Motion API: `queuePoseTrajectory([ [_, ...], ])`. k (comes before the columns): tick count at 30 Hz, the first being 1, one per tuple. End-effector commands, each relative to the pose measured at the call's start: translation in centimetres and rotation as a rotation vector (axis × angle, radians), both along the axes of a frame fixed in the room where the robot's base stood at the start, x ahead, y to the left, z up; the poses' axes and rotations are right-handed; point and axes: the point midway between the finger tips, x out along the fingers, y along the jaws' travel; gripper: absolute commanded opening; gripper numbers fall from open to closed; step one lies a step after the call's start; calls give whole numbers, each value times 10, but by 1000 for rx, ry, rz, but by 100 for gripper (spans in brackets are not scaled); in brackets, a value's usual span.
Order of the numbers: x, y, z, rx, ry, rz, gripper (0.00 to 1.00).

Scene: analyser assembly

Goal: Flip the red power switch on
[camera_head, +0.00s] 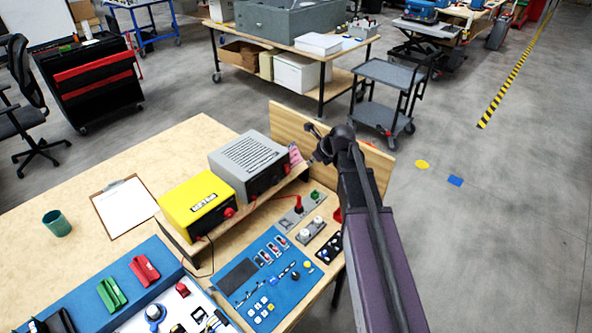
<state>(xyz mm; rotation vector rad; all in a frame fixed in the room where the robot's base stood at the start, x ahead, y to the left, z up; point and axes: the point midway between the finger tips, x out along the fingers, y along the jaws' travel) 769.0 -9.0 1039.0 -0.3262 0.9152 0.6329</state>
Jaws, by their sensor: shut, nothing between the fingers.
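A small red upright part (298,204), possibly the power switch, stands on a grey panel (290,219) on the wooden bench; its setting is too small to tell. Another red knob (229,212) is on the front of the yellow box (196,200). A third red part (337,215) is partly hidden by my arm. My gripper (314,148) is shut and empty. In the picture it shows above and to the right of the grey panel, near the bench's upright back board, apart from the red part.
A grey vented box (248,161) stands on a raised wooden shelf beside the yellow box. A blue control panel (251,284) with buttons lies in front. A clipboard (124,206) and green cup (57,223) are at left. A cable hangs from the yellow box.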

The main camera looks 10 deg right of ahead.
Motion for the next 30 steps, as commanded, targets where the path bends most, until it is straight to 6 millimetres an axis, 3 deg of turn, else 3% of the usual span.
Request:
queuePoseTrajectory([
  [30, -1, 3, -16, -38, 45, 0, 0],
])
